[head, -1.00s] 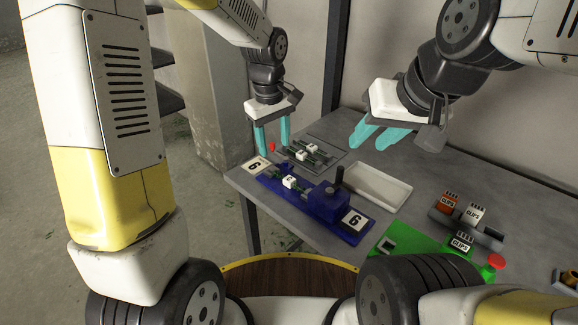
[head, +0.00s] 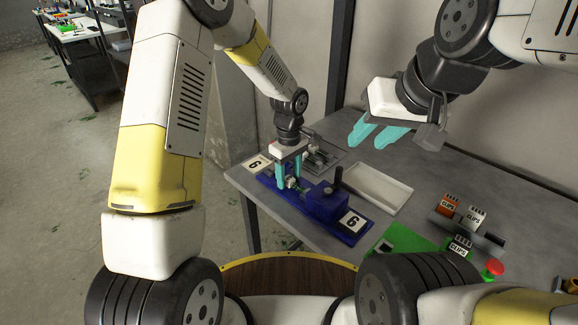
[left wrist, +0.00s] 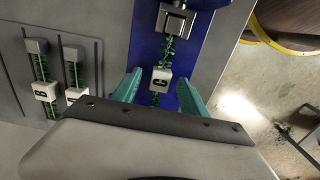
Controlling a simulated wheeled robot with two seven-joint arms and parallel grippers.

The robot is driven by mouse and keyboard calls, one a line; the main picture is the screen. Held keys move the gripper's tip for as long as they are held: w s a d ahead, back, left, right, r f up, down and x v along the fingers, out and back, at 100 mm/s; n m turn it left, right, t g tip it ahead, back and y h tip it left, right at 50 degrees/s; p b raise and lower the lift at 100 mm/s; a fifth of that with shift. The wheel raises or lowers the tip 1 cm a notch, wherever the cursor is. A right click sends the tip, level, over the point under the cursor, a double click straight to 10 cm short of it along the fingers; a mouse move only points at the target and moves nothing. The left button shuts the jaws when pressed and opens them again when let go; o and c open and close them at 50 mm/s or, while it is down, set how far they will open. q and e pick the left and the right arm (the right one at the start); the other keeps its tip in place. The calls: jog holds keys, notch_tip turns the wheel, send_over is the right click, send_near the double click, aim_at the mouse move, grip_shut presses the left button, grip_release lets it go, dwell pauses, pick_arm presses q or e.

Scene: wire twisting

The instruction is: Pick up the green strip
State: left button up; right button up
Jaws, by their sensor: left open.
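The green strip (left wrist: 169,47) is a twisted green wire with a white lettered block (left wrist: 161,80) on it. It lies on the blue fixture (left wrist: 208,15), one end at a metal clamp (left wrist: 174,21). My left gripper (head: 288,178) is open over the blue fixture (head: 352,232). In the left wrist view its fingers (left wrist: 160,90) stand on either side of the strip, apart from it. In the head view the fingers partly hide the strip (head: 291,183). My right gripper (head: 370,138) is open and empty, raised above the back of the table.
A grey rack (left wrist: 60,70) with two similar green strips lies beside the fixture. A white tray (head: 405,194) sits to the right, bare inside. Clip boxes (head: 475,217), a green base (head: 400,238) and a red button (head: 494,268) are at the right. The table's left edge is close.

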pick_arm(q)
jog(key=shift+f, duration=0.1)
jog(key=shift+c, duration=0.2)
grip_shut()
